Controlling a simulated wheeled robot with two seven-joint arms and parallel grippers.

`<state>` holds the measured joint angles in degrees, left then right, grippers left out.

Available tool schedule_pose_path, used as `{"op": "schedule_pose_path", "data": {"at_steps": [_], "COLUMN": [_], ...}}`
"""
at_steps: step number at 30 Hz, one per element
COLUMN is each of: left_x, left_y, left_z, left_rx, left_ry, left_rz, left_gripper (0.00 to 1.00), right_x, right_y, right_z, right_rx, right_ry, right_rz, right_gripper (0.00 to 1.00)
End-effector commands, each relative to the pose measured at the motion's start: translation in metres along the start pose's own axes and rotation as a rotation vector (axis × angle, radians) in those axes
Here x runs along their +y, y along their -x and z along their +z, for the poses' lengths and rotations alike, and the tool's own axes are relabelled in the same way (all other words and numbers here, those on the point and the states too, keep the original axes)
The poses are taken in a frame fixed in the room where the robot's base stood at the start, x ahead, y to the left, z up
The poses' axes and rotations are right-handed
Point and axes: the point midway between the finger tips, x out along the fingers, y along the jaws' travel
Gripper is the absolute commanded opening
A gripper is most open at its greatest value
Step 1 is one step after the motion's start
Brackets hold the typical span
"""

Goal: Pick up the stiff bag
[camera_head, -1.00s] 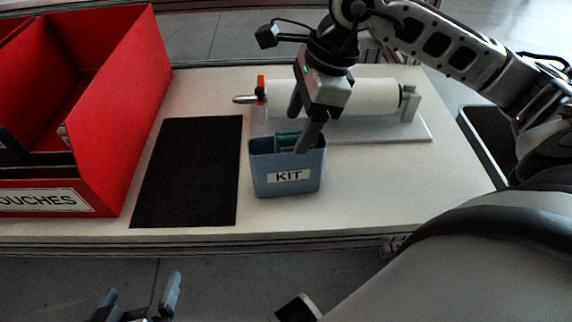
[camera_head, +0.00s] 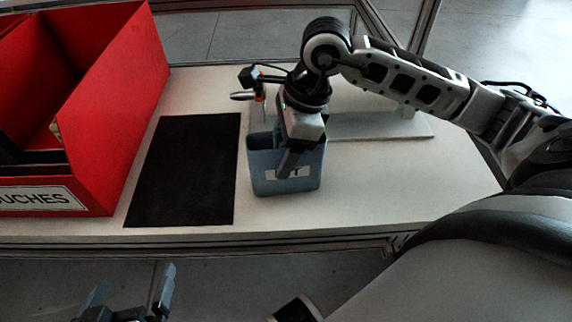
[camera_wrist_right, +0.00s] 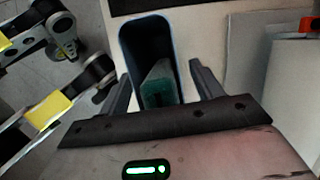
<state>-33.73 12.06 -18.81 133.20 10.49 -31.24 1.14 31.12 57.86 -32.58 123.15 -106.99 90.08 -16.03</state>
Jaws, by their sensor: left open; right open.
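A blue bin (camera_head: 262,178) labelled KIT stands on the table, and it also shows in the right wrist view (camera_wrist_right: 127,42). A stiff green item (camera_wrist_right: 158,85), which looks like the bag, stands inside it. Only a sliver of this item shows in the head view (camera_head: 277,137). My right gripper (camera_head: 288,165) is open over the bin, pointing down. In the right wrist view its fingers (camera_wrist_right: 160,74) are on either side of the green item, apart from it. My left gripper (camera_head: 133,287) is open and empty, low in front of the table.
A tall red box (camera_head: 125,130) with a partly cut-off pouches label is at the left. A black mat (camera_head: 185,170) lies bare between box and bin. Behind the bin, a roll holder with a pale base (camera_head: 375,126) is partly hidden by my right arm.

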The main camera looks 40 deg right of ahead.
Motion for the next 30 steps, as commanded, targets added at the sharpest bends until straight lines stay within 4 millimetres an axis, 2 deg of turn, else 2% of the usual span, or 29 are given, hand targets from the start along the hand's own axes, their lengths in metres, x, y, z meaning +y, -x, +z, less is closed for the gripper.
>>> {"op": "schedule_pose_path", "data": {"at_steps": [10,11,15,17,30], "left_x": [-0.002,-0.0021,-0.0033,-0.0037,-0.0031], "left_y": [-0.0022,-0.002,-0.002,-0.0019,0.0003], "left_z": [0.0071,0.0068,0.007,0.007,0.0022], "left_rx": [-0.009,-0.01,-0.011,-0.012,-0.013], "left_ry": [0.0,0.0,0.0,-0.001,-0.001], "left_rz": [-0.002,-0.003,-0.006,-0.007,-0.008], "left_gripper": [1.0,1.0,1.0,1.0,1.0], "right_x": [0.0001,0.0001,0.0002,0.0002,-0.0004], "right_y": [-0.0027,-0.0021,-0.0019,-0.0019,0.0059], "right_z": [-0.001,-0.0008,-0.0008,-0.0008,0.0018], "right_rx": [0.0,0.0,0.001,0.001,0.0], "right_ry": [0.0,0.0,0.0,0.0,0.001], "right_rz": [0.0,0.0,0.0,0.0,-0.002], "right_gripper": [0.65,0.6,0.21,0.06,0.06]}}
